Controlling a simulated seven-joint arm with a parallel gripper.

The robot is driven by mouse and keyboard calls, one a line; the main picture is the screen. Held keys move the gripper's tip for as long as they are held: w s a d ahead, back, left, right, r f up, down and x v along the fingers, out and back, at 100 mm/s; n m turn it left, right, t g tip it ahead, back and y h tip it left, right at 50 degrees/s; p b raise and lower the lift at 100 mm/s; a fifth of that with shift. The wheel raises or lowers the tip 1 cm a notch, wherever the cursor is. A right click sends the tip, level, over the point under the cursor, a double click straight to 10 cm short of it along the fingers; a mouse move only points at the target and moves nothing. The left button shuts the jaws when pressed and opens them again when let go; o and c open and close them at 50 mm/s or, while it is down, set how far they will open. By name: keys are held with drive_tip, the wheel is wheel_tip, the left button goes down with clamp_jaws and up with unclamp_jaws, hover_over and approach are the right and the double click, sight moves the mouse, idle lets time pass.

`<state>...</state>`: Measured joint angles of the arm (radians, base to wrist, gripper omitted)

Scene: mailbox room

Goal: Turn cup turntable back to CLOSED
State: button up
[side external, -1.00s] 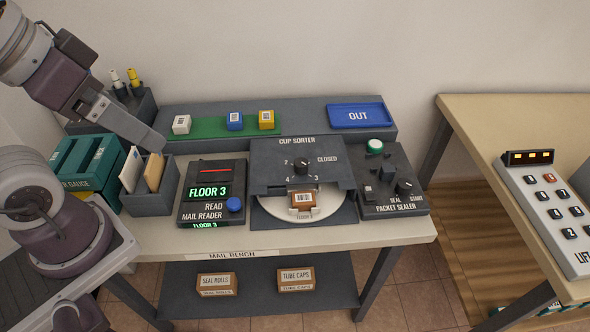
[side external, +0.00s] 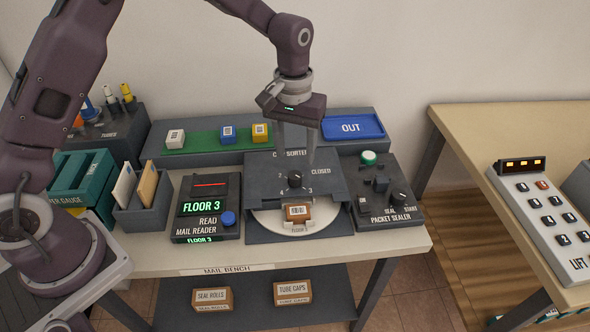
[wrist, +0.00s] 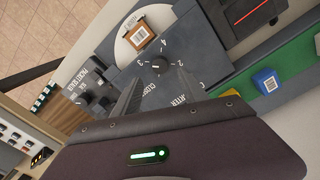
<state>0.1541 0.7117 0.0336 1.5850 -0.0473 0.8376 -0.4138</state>
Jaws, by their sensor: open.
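The cup sorter (side external: 262,172) is a dark grey unit on the bench with a black knob (side external: 295,179) among the marks 2, 3, 4 and CLOSED. In the wrist view the knob (wrist: 159,60) shows below the turntable. The white turntable (side external: 264,217) is exposed at the front, with a brown barcoded packet (side external: 298,212) on it; the packet also shows in the wrist view (wrist: 141,36). My gripper (side external: 297,160) points down over the back of the sorter, fingers apart and empty. In the wrist view its fingers (wrist: 158,95) lie either side of the CLOSED lettering side, apart from the knob.
The mail reader (side external: 207,208) showing FLOOR 3 stands left of the sorter, the packet sealer (side external: 385,205) right. Behind are a green strip (side external: 200,138) with several small boxes and a blue OUT tray (side external: 352,127). A lift keypad (side external: 550,215) is on the right table.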

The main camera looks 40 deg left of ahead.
sight(295, 174)
wheel_tip(295, 174, down, 7)
drive_tip(key=shift+r, duration=0.2)
drive_tip(key=shift+c, duration=0.2)
clamp_jaws()
idle(1.2)
